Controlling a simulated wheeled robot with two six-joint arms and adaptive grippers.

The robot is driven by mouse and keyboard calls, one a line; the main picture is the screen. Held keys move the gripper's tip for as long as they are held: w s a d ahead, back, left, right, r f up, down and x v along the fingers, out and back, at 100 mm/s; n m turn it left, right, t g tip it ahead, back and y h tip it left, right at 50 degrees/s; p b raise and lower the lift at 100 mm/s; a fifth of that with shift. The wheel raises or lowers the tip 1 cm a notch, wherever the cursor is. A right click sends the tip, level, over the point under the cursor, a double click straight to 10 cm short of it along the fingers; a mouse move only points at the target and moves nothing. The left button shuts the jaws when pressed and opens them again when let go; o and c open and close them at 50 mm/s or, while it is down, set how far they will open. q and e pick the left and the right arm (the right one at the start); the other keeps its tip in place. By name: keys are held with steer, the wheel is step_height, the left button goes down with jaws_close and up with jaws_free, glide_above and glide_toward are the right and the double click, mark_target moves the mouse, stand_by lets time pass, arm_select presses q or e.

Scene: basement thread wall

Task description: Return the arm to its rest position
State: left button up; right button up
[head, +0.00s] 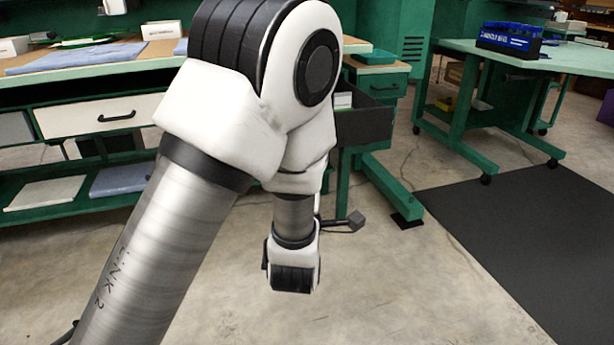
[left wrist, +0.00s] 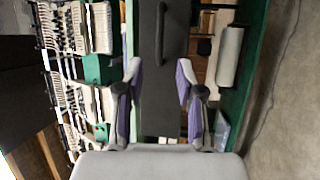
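My left arm (head: 165,245) rises from the lower left of the head view, bends at a large white joint and points down in front of the workbench. Its gripper is not visible in the head view. In the left wrist view my left gripper (left wrist: 158,75) is open, its two grey and purple fingers apart with nothing held between them. Beyond the fingers is a dark drawer front with a handle (left wrist: 161,28), apart from the fingertips. My right arm and gripper are in neither view.
A dark drawer (head: 365,125) stands pulled out from the green workbench, just right of my arm. A green table (head: 560,62) with a blue bin (head: 508,40) stands at the right. A black mat (head: 520,225) lies on the concrete floor, which is otherwise clear in front.

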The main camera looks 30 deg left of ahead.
arm_select(q)
steer(key=shift+s+d+f, duration=0.15)
steer(key=shift+s+d, duration=0.05)
steer(key=shift+s, duration=0.35)
